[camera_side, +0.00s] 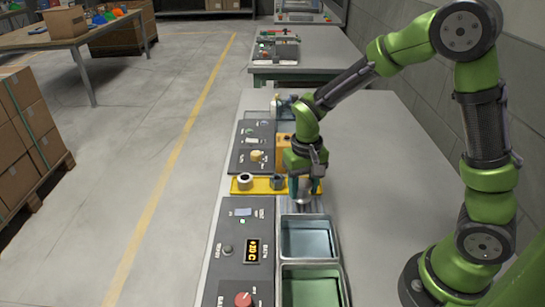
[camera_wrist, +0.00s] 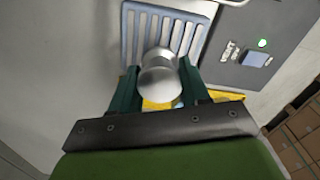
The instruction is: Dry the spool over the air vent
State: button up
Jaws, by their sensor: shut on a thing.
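My gripper (camera_side: 305,184) points down beside the yellow tray, its green fingers on either side of a shiny silver spool (camera_wrist: 158,78). In the wrist view my gripper (camera_wrist: 158,88) is shut on this spool, which is narrow in the middle with wider ends. The air vent, a pale grey slatted grille (camera_wrist: 143,28), lies beyond the spool in the wrist view, and the spool overlaps its slats. In the side view the vent (camera_side: 318,208) is mostly hidden under the gripper. I cannot tell the gap between spool and vent.
The yellow tray (camera_side: 261,190) holds a white-topped spool (camera_side: 244,180) and a grey one (camera_side: 277,180). In front are a bath of bluish liquid (camera_side: 307,240) and a green one (camera_side: 311,290). Control panels (camera_side: 247,248) line the left edge. The bench at right (camera_side: 375,150) is clear.

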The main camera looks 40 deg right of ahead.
jog(key=shift+s+a, duration=0.1)
jog(key=shift+a, duration=0.05)
dwell(0.5)
jog(key=shift+s+a, duration=0.15)
dwell(0.7)
jog(key=shift+r, duration=2.55)
